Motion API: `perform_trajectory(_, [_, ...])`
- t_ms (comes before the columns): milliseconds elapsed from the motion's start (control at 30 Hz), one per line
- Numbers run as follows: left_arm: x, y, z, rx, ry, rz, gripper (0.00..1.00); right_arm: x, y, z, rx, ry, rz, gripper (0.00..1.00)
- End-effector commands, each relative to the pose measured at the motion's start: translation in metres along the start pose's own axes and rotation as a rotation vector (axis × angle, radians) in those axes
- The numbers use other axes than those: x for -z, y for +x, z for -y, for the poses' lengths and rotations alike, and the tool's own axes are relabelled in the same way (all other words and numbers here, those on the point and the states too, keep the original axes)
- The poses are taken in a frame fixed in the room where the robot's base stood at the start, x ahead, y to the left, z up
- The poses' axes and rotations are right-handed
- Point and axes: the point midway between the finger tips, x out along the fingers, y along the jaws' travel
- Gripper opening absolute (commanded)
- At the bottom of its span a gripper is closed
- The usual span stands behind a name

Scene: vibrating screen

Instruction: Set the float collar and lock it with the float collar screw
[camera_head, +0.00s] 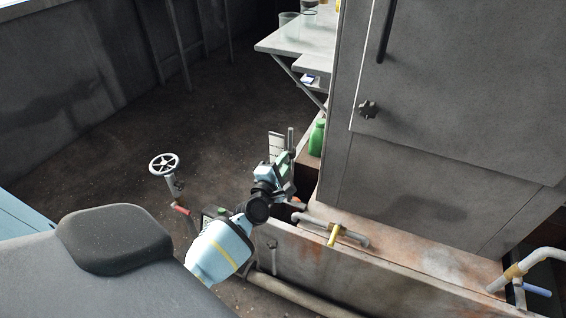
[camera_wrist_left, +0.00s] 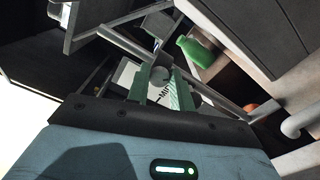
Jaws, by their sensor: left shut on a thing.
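My left gripper (camera_head: 284,161) is at the upright grey rod (camera_head: 290,138) beside the trough. In the left wrist view, its green-padded fingers (camera_wrist_left: 160,80) are shut on a small grey round knob (camera_wrist_left: 159,74), which looks like the float collar screw. A grey rod (camera_wrist_left: 122,42) runs slantwise up to the knob. The float collar is not clear behind the fingers. A white plate (camera_head: 275,146) with dark marks stands beside the rod; its lettering (camera_wrist_left: 165,93) shows partly between the fingers. An orange rounded thing (camera_head: 297,203), perhaps the float, sits low behind my wrist. My right gripper is not in view.
A green bottle (camera_head: 316,138) stands on a ledge close right of the gripper. A tall grey cabinet (camera_head: 440,120) rises at the right. A handwheel (camera_head: 163,163) stands left; the floor beyond is open.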

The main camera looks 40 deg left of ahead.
Motion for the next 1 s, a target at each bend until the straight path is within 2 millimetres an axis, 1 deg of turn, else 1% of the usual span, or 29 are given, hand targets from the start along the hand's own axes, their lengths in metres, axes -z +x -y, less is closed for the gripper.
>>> perform_trajectory(200, [-0.0003, 0.0001, -0.0005, -0.001, 0.201, 0.000, 0.00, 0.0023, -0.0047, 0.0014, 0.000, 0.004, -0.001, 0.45])
perform_trajectory(500, [0.0001, 0.0002, 0.0006, 0.000, 0.421, 0.000, 0.00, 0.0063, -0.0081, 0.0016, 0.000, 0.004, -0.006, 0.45])
perform_trajectory(733, [0.0004, 0.0002, 0.0009, -0.002, 0.521, 0.000, 0.00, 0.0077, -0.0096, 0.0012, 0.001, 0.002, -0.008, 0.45])
perform_trajectory(1000, [0.0007, 0.0001, 0.0014, -0.002, 0.563, -0.001, 0.00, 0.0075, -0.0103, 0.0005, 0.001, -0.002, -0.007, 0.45])
